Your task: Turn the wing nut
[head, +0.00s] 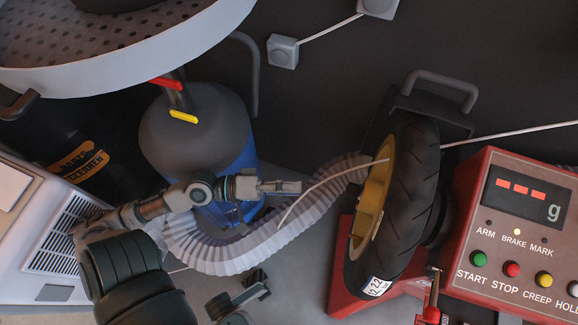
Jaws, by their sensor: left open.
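My left gripper (272,238) reaches in from the lower left. It is open, with its two fingers spread wide, one above and one near the bottom edge. Nothing shows held between them, and the pale ribbed hose lies behind. A wheel with a black tyre (411,200) and yellow rim (376,195) stands on the red balancing machine, right of the gripper and apart from it. I cannot make out the wing nut; the wheel's hub is seen edge-on and mostly hidden. My right gripper is not in view.
The ribbed hose (235,258) curves between gripper and wheel. A red control box (520,235) with lit display and buttons stands at right. A grey and blue tank (195,130) stands behind the gripper, under a round perforated basin (110,40). A white vented cabinet (45,230) is at left.

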